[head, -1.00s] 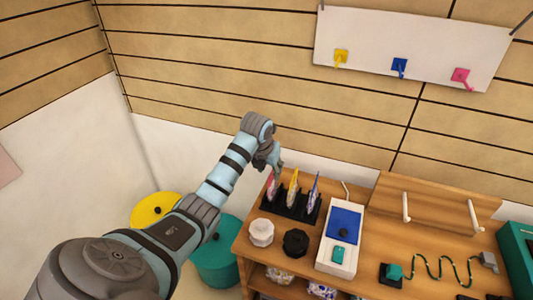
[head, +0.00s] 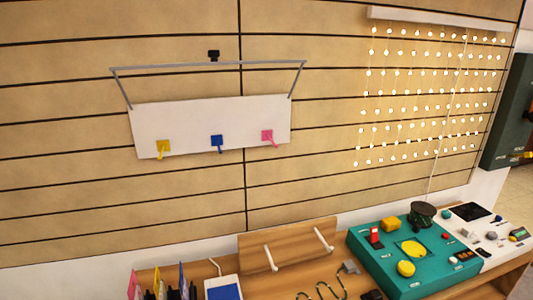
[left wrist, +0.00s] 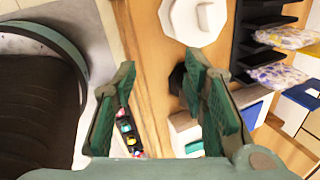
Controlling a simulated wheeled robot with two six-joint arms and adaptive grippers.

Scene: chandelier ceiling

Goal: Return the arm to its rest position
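My left gripper (left wrist: 160,64) shows in the left wrist view with its two green-padded fingers spread apart. It is open and nothing is between the fingertips. Below it are the wooden bench top (left wrist: 148,30), a white faceted knob (left wrist: 193,20) and a dark knob (left wrist: 177,78) partly hidden by the right-hand finger. Neither arm shows in the head view, and my right gripper is in neither view.
A black rack (left wrist: 245,45) with patterned packets (left wrist: 285,38) lies to the right in the left wrist view; a dark round bin (left wrist: 35,105) is at left. The head view shows a teal console (head: 375,262), a hook panel (head: 200,122) and wall lights (head: 420,95).

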